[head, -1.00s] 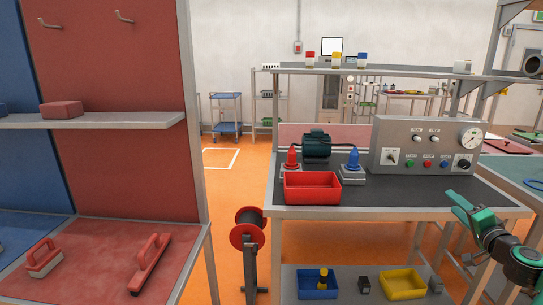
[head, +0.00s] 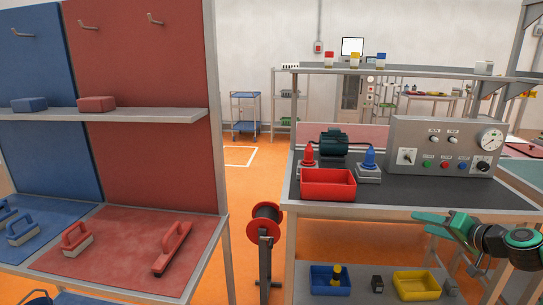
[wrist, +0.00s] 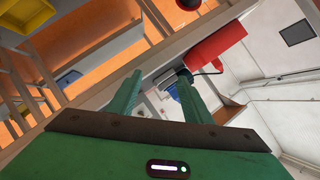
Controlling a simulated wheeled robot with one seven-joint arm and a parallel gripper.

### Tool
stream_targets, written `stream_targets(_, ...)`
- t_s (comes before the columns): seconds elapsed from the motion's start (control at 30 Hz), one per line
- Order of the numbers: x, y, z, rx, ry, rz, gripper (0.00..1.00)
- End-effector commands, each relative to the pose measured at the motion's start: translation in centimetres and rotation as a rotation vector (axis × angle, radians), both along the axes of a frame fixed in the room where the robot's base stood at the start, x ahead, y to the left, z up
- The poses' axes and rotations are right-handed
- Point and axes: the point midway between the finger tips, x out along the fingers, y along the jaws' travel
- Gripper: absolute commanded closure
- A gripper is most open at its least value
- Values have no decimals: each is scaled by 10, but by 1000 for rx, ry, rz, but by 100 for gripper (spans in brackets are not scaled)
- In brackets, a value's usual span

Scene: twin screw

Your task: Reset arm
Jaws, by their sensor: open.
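My gripper (head: 432,220) is at the right of the head view, in front of the workbench's front edge and pointing left. In the wrist view its two green fingers (wrist: 158,92) are spread apart with nothing between them. My arm runs out of the head view at the right edge.
The workbench (head: 420,190) carries a red bin (head: 328,184), a control panel (head: 446,147), and red (head: 308,156) and blue (head: 369,160) pieces. A lower shelf holds a blue bin (head: 330,280) and a yellow bin (head: 416,284). A red reel stand (head: 265,228) and a pegboard rack (head: 150,115) stand left.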

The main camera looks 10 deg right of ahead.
Motion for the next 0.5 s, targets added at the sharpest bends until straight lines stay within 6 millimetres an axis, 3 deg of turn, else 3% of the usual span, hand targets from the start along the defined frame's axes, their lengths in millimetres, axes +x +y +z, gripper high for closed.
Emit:
stream_targets(0.1,-13,44,-12,-81,150,124,55)
stream_targets(0.2,-34,70,-23,-143,290,201,55)
stream_targets(0.33,-69,92,-30,-213,467,264,55)
stream_targets(0.5,-122,105,-27,-287,681,284,55)
